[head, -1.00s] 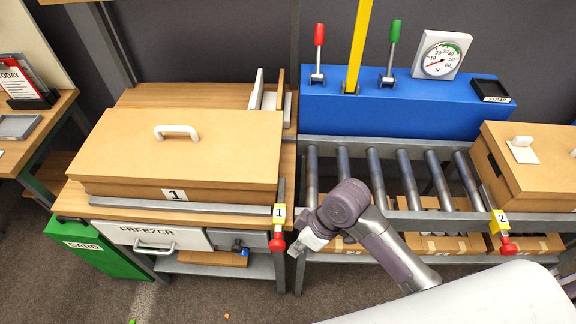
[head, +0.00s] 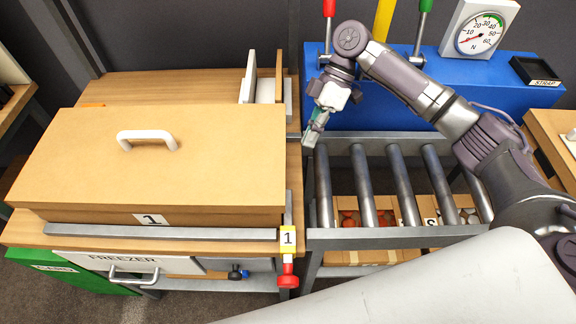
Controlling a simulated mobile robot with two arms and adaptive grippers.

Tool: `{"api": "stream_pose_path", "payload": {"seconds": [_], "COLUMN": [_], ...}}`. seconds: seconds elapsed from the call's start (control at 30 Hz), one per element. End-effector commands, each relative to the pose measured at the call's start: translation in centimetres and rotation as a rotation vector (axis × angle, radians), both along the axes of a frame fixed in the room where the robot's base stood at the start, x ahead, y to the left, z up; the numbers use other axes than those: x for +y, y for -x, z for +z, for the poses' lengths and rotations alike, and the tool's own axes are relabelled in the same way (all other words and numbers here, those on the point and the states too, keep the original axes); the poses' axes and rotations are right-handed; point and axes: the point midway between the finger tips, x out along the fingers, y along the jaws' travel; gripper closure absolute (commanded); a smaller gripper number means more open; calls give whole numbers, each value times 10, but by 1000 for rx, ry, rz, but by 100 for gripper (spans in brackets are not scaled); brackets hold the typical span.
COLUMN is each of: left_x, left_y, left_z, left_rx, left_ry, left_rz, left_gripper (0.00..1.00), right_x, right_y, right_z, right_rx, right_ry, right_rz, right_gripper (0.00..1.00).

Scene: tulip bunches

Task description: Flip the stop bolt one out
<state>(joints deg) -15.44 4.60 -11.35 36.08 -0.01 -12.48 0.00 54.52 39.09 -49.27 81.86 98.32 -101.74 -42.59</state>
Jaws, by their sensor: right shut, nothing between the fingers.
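Stop bolt one is a grey bar with a yellow tag "1" (head: 288,238) and a red knob (head: 288,281) at its lower end. It stands at the front right corner of the wooden table, beside the box marked 1 (head: 160,170). My right gripper (head: 311,139) is shut and empty. It points down above the far left end of the roller conveyor (head: 345,233), well beyond the bolt and apart from it. My left gripper is not in view.
A blue console (head: 400,100) with red and green levers and a dial (head: 480,32) stands behind the rollers. A freezer drawer (head: 130,268) is under the table. Boxes lie below the rollers. The space just in front of the red knob looks clear.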

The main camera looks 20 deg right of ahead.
Motion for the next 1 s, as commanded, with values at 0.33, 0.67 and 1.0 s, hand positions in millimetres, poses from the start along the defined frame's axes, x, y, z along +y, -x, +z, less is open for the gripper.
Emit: {"api": "stream_pose_path", "payload": {"seconds": [0.33, 0.67, 1.0], "left_x": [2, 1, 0], "left_y": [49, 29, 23], "left_z": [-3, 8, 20], "left_rx": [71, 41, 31], "left_ry": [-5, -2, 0], "left_rz": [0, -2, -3], "left_gripper": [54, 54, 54], "right_x": [0, 19, 45], "right_y": [0, 15, 33], "right_z": [0, -29, -72], "right_rx": [1, 5, 2], "right_ry": [-1, 0, -1], "right_rz": [0, 2, 1], "right_gripper": [100, 100, 100]}}
